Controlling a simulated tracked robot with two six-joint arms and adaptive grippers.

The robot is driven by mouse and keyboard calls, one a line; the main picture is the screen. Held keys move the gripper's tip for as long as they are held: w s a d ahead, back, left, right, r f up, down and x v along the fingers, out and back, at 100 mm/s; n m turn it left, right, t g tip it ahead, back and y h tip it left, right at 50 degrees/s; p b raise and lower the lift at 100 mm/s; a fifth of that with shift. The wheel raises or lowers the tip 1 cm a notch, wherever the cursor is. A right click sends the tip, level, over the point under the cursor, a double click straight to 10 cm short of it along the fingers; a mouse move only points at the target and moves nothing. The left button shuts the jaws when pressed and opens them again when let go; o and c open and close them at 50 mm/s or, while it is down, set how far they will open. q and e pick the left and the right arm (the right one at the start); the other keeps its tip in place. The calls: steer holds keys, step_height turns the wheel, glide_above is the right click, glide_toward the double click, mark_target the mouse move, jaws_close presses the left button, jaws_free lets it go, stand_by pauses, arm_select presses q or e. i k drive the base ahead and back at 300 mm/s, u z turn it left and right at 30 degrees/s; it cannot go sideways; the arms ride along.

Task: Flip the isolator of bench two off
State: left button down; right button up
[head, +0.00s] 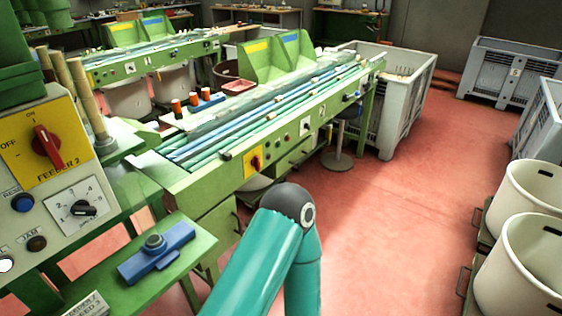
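A green sorting bench (226,171) runs from the centre left toward the back right. On its front face, near its left end, is a small yellow isolator plate (256,162) with a dark reddish knob; its setting is too small to tell. A white number plate (305,127) sits further right on that face; I cannot read it surely. At the far left, close by, a grey panel marked FEEDER 2 (72,206) carries a larger red rotary switch (47,146) on yellow; its handle stands nearly upright, toward ON. Neither gripper is in view; a teal arm link of mine rises at the bottom centre.
A second green bench (165,61) stands behind. A blue fixture (157,252) sits on a green shelf at the lower left. A stool (338,150) and a grey crate (391,112) stand by the bench's right end. White tubs (525,275) line the right; red floor between is clear.

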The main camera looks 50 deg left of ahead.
mark_target(255, 163)
steer(key=z, duration=0.2)
steer(key=i, duration=0.9)
steer(key=u, duration=1.75)
steer(key=k, duration=0.9)
steer(key=u, duration=0.15)
steer(key=i, duration=1.05)
